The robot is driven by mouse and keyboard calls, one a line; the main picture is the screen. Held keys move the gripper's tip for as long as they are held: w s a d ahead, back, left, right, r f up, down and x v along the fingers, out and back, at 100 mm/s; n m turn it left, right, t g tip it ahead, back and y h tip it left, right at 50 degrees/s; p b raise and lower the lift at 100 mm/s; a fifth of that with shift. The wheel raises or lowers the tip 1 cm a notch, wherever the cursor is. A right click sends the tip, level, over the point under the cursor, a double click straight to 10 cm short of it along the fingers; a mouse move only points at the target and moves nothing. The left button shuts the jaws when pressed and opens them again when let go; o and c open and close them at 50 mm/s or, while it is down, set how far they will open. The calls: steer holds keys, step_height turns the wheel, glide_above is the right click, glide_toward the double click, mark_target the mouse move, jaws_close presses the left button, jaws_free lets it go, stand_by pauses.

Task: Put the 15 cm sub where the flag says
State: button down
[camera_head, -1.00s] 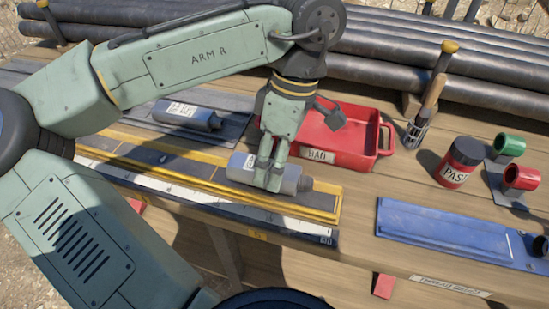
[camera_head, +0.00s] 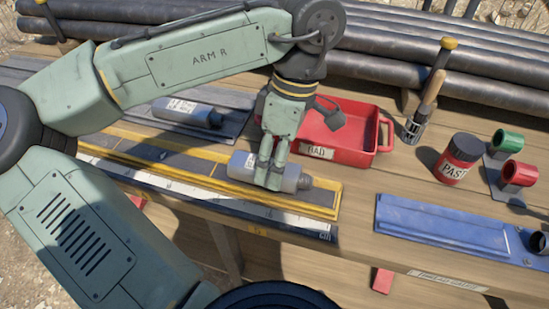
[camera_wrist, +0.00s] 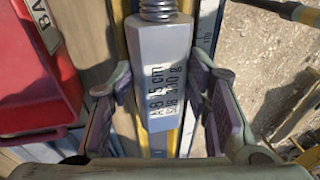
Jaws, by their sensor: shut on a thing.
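I make out no flag.
A red tray marked BAD (camera_head: 350,157) stands just behind my gripper. A white ruler strip (camera_head: 215,196) runs along the yellow tray's front. To the right are a blue tray (camera_head: 440,226), a red paste jar (camera_head: 459,160), rings and a brush (camera_head: 425,108). Pipes line the back.

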steer(key=shift+f, duration=0.55)
stand_by(0.4)
steer(key=c, duration=0.8)
jaws_free()
steer(key=shift+o, duration=0.3)
steer(key=shift+o, duration=1.4)
steer(key=p+v, duration=0.4)
steer(key=s+a+p+v, duration=0.1)
steer(key=p+v, duration=0.2)
steer(key=shift+a+r, duration=0.1)
steer(key=shift+r, duration=0.1)
steer(key=shift+s, duration=0.1)
